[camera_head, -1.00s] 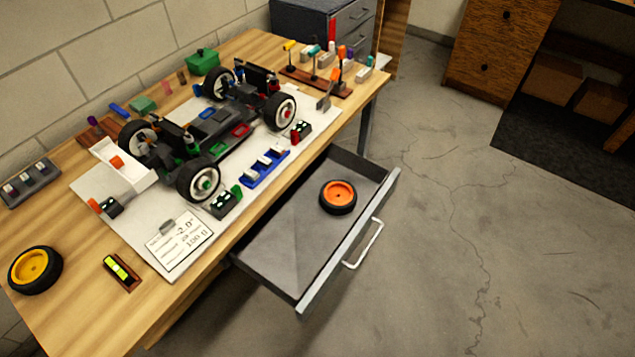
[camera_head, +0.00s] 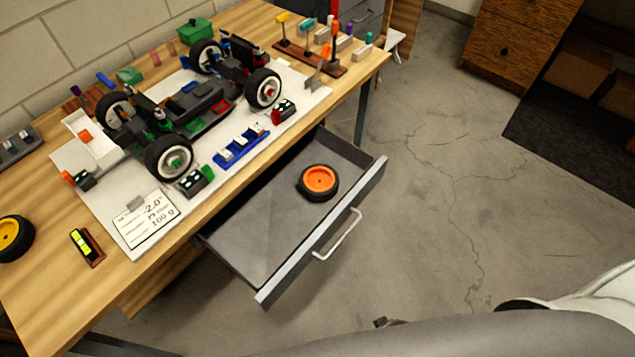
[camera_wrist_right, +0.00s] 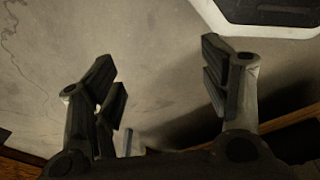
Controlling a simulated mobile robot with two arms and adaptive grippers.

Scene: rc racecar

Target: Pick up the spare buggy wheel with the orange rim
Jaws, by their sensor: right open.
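The wheel does not show in that wrist view. In the head view my right arm (camera_head: 470,335) crosses the lower right, apart from the drawer. My left gripper is in no view.
The workbench (camera_head: 55,315) holds a buggy chassis (camera_head: 205,105), a yellow-rimmed wheel (camera_head: 12,238), a blue tray (camera_head: 241,148) and a tool rack (camera_head: 310,60). The drawer's front has a bar handle (camera_head: 338,235). The floor (camera_head: 430,190) right of the drawer is clear.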

